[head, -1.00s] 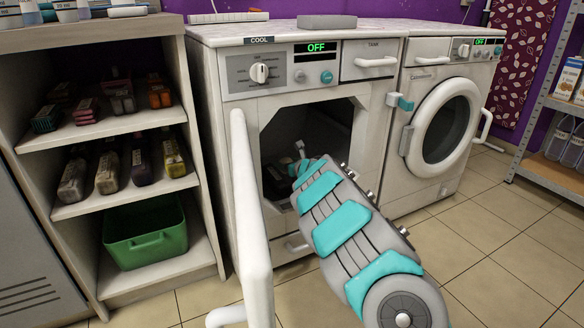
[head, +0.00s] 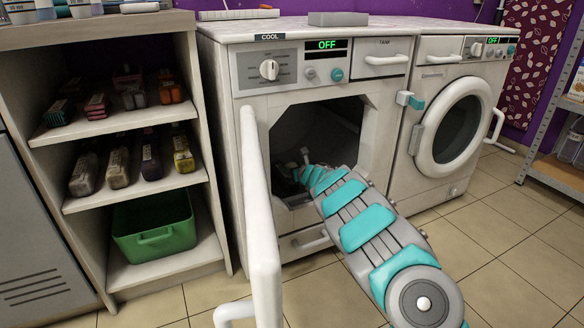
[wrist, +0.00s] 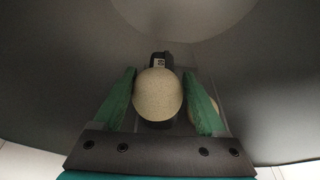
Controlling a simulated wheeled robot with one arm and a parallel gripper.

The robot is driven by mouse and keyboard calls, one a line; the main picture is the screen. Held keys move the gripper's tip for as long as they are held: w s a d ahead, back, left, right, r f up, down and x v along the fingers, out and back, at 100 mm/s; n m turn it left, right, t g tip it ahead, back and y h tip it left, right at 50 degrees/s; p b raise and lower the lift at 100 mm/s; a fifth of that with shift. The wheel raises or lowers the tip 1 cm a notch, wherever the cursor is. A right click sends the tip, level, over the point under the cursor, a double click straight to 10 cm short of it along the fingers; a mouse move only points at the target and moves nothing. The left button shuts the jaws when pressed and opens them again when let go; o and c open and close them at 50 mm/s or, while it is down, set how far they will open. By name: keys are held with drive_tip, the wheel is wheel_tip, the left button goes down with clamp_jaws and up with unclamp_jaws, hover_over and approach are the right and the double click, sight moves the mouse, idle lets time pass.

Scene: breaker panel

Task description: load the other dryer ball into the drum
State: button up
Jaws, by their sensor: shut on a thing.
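The dryer (head: 385,140) stands open at the centre of the head view, with its white door (head: 258,210) swung out toward me. My arm reaches through the opening into the dark drum (head: 318,125). In the wrist view my gripper (wrist: 160,98) is shut on a beige dryer ball (wrist: 158,92), with a green finger pad on each side. Part of another pale round thing (wrist: 207,108) shows behind the right finger, possibly the other ball. The grey drum wall (wrist: 60,60) surrounds the gripper. The ball is not clearly visible in the head view.
A second machine (head: 450,120) with a shut round door stands to the right. An open shelf (head: 130,205) with bottles and a green bin (head: 155,232) is at left. The open door's edge is close to my arm's left. Tiled floor is clear at right.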

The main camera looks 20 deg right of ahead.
drive_tip(key=shift+f, duration=0.2)
drive_tip(key=shift+f, duration=0.65)
drive_tip(key=o, duration=1.3)
drive_tip(key=shift+s+f+v, duration=0.3)
drive_tip(key=shift+f+v, duration=0.7)
drive_tip(key=shift+v, duration=3.35)
drive_tip(key=shift+s+f+v, duration=0.3)
drive_tip(key=shift+f+v, duration=0.75)
drive_tip(key=shift+v, duration=3.3)
drive_tip(key=shift+s+f+v, duration=0.35)
drive_tip(key=shift+f+v, duration=0.65)
drive_tip(key=shift+v, duration=3.35)
